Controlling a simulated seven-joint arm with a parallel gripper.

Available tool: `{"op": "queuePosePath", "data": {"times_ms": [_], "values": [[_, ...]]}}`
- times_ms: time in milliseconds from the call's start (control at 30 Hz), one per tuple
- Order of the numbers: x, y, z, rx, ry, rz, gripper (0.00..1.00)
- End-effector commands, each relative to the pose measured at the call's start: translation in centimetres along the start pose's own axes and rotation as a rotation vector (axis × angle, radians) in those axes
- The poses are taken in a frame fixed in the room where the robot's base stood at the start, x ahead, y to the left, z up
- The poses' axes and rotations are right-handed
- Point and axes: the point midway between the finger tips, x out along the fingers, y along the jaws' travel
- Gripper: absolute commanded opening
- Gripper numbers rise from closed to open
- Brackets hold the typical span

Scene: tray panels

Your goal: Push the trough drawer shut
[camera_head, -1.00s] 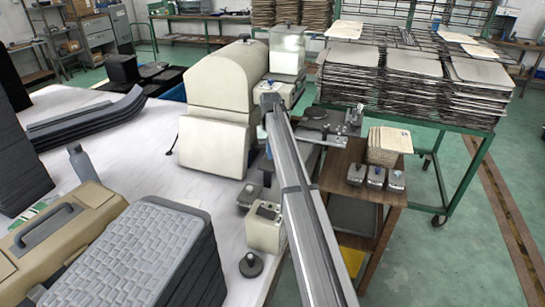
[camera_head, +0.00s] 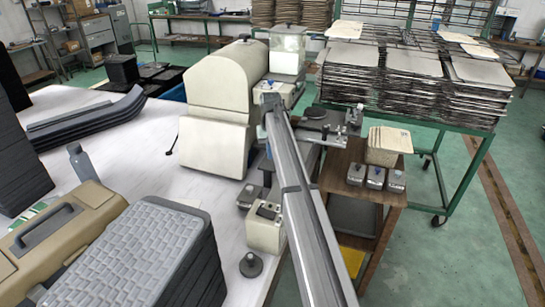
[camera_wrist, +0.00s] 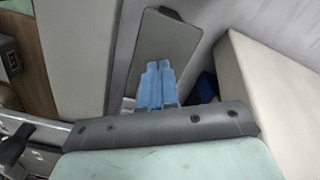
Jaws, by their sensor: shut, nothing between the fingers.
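The cream machine with a rounded cover (camera_head: 228,82) stands on the white table, with a flared cream front section (camera_head: 213,147). I cannot tell for sure which part is the trough drawer. In the wrist view, my gripper (camera_wrist: 157,67) shows as blue fingers, shut and empty. They point at a long grey panel (camera_wrist: 165,42) with a dark tab at its far end. I cannot tell whether they touch it. A cream wall (camera_wrist: 268,95) stands to the right of the fingers. In the head view my arm hides the gripper and the space around it.
A wooden cart (camera_head: 345,180) with small grey weights and a stack of cards stands right of my arm. A dark round knob (camera_head: 251,264) is near the table's front edge. A green rack (camera_head: 425,112) stands behind.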

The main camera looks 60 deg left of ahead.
Motion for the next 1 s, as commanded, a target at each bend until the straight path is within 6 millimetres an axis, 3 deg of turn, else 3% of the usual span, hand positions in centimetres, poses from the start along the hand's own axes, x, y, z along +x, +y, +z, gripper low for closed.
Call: {"op": "queuePosePath", "data": {"times_ms": [1000], "values": [[-7.0, 0.0, -0.1, 0.000, 0.000, 0.000, 0.00]]}}
